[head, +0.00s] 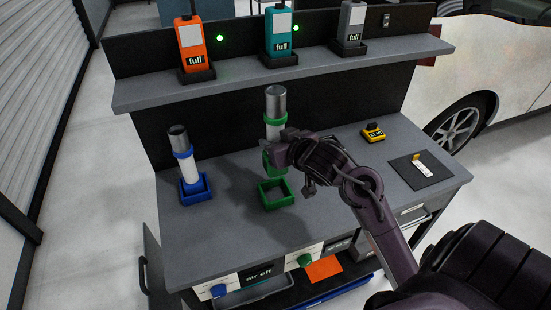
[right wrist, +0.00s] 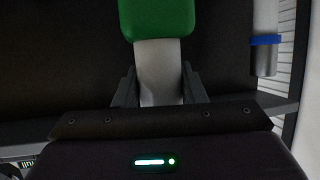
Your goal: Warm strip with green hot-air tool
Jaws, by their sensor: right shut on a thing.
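The green hot-air tool (head: 275,105) has a silver nozzle pointing up and a white body with green parts. My right gripper (head: 275,150) is shut on it and holds it above the empty green square holder (head: 277,202), partly hiding it. In the right wrist view the tool's white section lies between the fingers (right wrist: 158,88), with a green part (right wrist: 158,18) beyond. The white strip (head: 422,170) lies on a dark mat (head: 405,180) at the bench's right, with a small yellow piece at its far end. My left gripper is not in view.
A blue hot-air tool (head: 188,165) stands in its blue holder (head: 196,195) at the left. A small yellow device (head: 373,133) sits near the mat. Orange (head: 191,45), teal (head: 279,35) and grey (head: 352,25) units stand on the shelf (head: 240,85). An "air off" panel (head: 259,273) is on the front.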

